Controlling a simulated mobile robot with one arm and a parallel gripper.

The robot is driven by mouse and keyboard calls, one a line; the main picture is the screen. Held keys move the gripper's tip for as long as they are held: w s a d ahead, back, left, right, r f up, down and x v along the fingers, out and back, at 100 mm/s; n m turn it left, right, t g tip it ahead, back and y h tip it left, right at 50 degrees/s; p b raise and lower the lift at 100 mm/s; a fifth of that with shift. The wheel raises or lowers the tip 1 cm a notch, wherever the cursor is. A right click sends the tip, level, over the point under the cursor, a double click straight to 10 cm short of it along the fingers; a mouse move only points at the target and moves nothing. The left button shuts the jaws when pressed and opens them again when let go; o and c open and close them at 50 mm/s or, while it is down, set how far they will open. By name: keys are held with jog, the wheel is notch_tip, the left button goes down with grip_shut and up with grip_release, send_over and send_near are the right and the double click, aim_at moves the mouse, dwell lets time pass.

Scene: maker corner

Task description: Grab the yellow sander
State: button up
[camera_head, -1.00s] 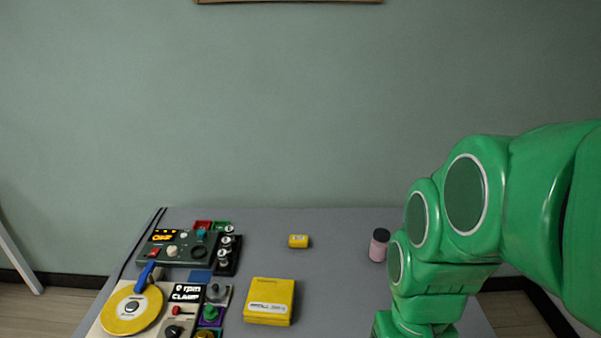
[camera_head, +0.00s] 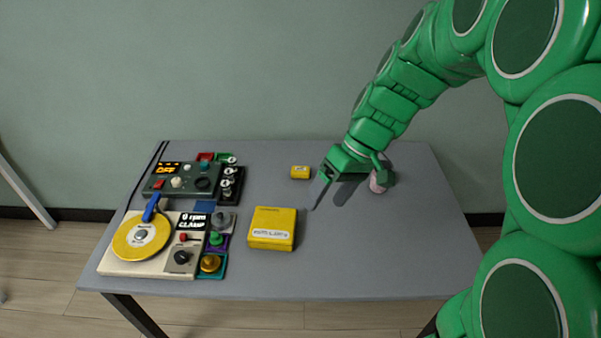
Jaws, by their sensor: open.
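Several yellow things lie on the grey table, and I cannot tell for sure which is the sander. A large flat yellow block (camera_head: 273,228) with a white label lies near the middle front. A small yellow block (camera_head: 300,172) lies farther back. A yellow disc (camera_head: 130,240) sits on a cream machine at the left, with a blue lever over it. My gripper (camera_head: 342,186) is open and points down over the table, right of both yellow blocks and apart from them. Its fingertips are partly unclear against their shadow.
A pink jar (camera_head: 377,184) stands right beside my gripper, partly hidden by it. A dark control box (camera_head: 182,180) with a lit display is at the back left. Several coloured knobs (camera_head: 214,239) stand left of the large block. The table's (camera_head: 390,245) right front is clear.

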jog(key=w+a+f+n+y, duration=0.1)
jog(key=w+f+n+y, duration=0.15)
jog(key=w, duration=0.45)
jog(key=w+a+f+n+t+y, duration=0.1)
jog(key=w+f, duration=0.2)
jog(key=w, duration=0.5)
jog(key=w+a+f+n+y, duration=0.1)
jog(key=w+f+n, duration=0.15)
jog(key=w, duration=0.45)
jog(key=n+t+y, duration=0.3)
jog(key=t, duration=0.1)
send_near(301, 169)
jog(key=shift+s+a+h, duration=0.15)
jog(key=shift+s+h, duration=0.1)
jog(key=shift+s, duration=0.05)
jog(key=shift+x, duration=1.25)
jog(key=shift+w+x, duration=0.15)
jog(key=shift+x, duration=1.2)
jog(key=shift+w+x, duration=0.2)
jog(key=shift+x, duration=1.1)
jog(key=shift+r, duration=0.15)
jog(key=c, duration=1.1)
